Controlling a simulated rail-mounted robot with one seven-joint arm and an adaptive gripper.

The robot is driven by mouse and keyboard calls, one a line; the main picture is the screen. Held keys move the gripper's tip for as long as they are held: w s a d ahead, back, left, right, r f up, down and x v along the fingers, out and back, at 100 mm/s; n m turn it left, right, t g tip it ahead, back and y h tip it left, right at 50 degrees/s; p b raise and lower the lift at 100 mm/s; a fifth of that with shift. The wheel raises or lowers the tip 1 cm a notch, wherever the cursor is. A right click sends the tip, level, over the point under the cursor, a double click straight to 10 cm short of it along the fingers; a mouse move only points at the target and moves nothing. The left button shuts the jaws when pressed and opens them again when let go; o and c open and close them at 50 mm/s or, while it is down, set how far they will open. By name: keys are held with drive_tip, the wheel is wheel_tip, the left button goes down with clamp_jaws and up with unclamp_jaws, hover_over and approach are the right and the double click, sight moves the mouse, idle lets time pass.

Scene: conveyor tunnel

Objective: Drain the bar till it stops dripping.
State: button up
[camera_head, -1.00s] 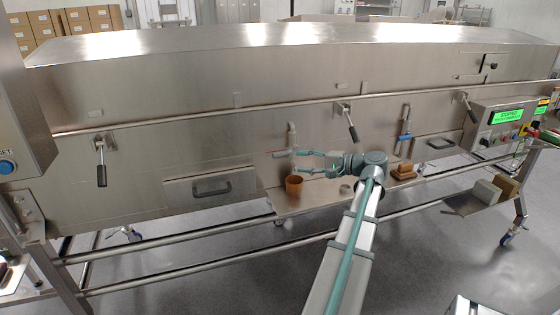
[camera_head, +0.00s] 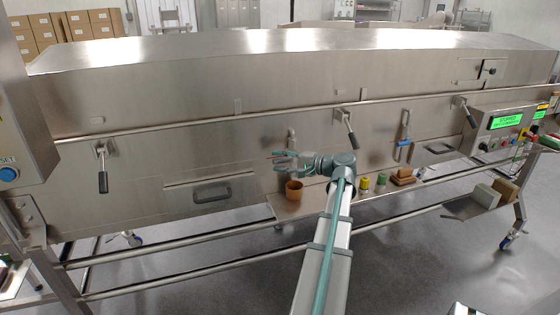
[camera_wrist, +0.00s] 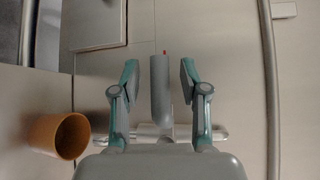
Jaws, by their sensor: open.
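A grey lever (camera_wrist: 160,92) with a red tip lies between the fingers of my gripper (camera_wrist: 158,80) in the wrist view. The fingers are open on both sides of it, with gaps showing. A metal pipe (camera_wrist: 216,132) passes behind the lever's base and my fingers. I cannot see any drips or the cup's contents.
The shelf (camera_head: 322,201) also holds a yellow item (camera_head: 365,184), a green item (camera_head: 382,180) and brown blocks (camera_head: 404,176). A blue-handled valve (camera_head: 404,143) is to the right. The control panel (camera_head: 506,122) has a lit green display. Black-handled latches (camera_head: 351,132) stick out.

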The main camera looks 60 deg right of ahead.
drive_tip(key=shift+w, duration=0.1)
clamp_jaws()
